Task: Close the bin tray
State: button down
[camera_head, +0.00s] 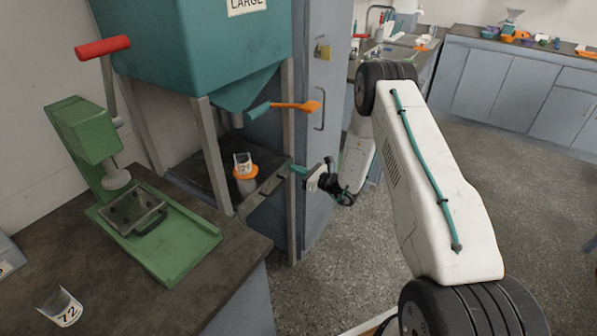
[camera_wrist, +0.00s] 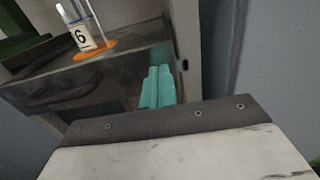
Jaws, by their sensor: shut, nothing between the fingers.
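The bin tray (camera_head: 264,187) is a dark, flat shelf-like piece under the teal hopper, its front edge facing my gripper. In the wrist view its dark front panel (camera_wrist: 125,72) shows a handle (camera_wrist: 65,92) on the left. A clear cup with a number label (camera_head: 243,161) stands above the tray on an orange ring (camera_head: 254,173); the cup also shows in the wrist view (camera_wrist: 82,30). My gripper (camera_head: 298,170) is shut and empty, its teal fingers (camera_wrist: 157,88) close to the right part of the tray front. I cannot tell whether they touch it.
A grey cabinet (camera_head: 325,120) stands just behind my gripper. A green press (camera_head: 150,240) and a cup marked 72 (camera_head: 62,307) are on the left bench. The floor at right is clear.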

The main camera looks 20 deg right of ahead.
jog(key=shift+w+a+r, duration=0.2)
jog(key=shift+w+a, duration=0.05)
jog(key=shift+a, duration=0.05)
jog(key=v, duration=1.5)
jog(key=s+a+f+n+g+y, duration=0.1)
jog(key=s+a+n+g+y, duration=0.2)
jog(key=s+a, duration=0.1)
jog(key=s+a+r+n+g, duration=0.5)
jog(key=s+r+n+g, duration=0.1)
jog(key=r, duration=0.1)
jog(key=s+a+r+n+g, duration=0.5)
jog(key=s+r+n+g, duration=0.1)
jog(key=r, duration=0.2)
jog(key=s+r+n+t+h, duration=0.1)
jog(key=s+r+n+h, duration=1.2)
jog(key=s+r, duration=0.9)
jog(key=shift+s+a+n, duration=0.4)
jog(key=shift+s+n, duration=0.15)
jog(key=shift+n, duration=0.15)
